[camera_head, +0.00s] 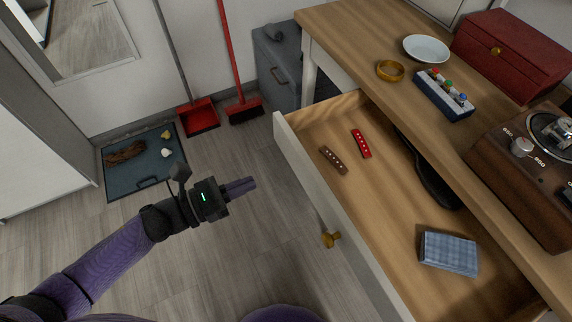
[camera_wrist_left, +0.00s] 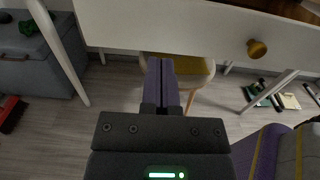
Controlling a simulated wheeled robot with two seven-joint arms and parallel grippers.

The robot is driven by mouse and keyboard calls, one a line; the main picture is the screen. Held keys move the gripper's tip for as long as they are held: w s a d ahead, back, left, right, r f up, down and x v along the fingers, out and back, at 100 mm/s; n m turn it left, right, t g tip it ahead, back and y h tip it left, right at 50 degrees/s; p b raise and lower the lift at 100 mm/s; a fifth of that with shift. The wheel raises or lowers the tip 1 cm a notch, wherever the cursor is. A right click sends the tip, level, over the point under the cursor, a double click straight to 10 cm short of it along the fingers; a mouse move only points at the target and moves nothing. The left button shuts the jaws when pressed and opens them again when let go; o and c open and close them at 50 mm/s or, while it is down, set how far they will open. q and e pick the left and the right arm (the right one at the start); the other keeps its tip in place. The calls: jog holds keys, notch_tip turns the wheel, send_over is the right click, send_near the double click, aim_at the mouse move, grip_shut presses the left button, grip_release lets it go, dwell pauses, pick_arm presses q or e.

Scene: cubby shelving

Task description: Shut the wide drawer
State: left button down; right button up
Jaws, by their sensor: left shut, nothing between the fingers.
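The wide drawer (camera_head: 296,163) is pulled far out from under the wooden desk, and its inside shows in the head view. Its white front (camera_wrist_left: 190,27) with a round brass knob (camera_wrist_left: 257,48) crosses the top of the left wrist view. The knob (camera_head: 331,240) also shows in the head view. In the drawer lie a brown item (camera_head: 333,160), a red item (camera_head: 361,143), a dark curved object (camera_head: 428,172) and a folded blue checked cloth (camera_head: 449,252). My left gripper (camera_head: 252,184) is shut and empty, left of the drawer front and apart from it. My right gripper is out of view.
The desk top (camera_head: 350,35) holds a plate (camera_head: 426,48), a brass ring (camera_head: 390,71), a red box (camera_head: 510,52) and a brown device (camera_head: 525,160). Floor around my gripper is clear.

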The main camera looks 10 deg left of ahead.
aim_at(298, 163)
pick_arm(q)
jog(key=b+x, duration=0.1)
jog(key=x, duration=0.7)
jog(key=shift+f, duration=0.1)
jog(key=shift+w+d, duration=0.2)
jog(key=shift+d, duration=0.05)
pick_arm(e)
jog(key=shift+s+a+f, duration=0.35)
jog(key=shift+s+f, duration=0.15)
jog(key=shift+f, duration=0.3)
pick_arm(q)
jog(key=shift+d, duration=0.1)
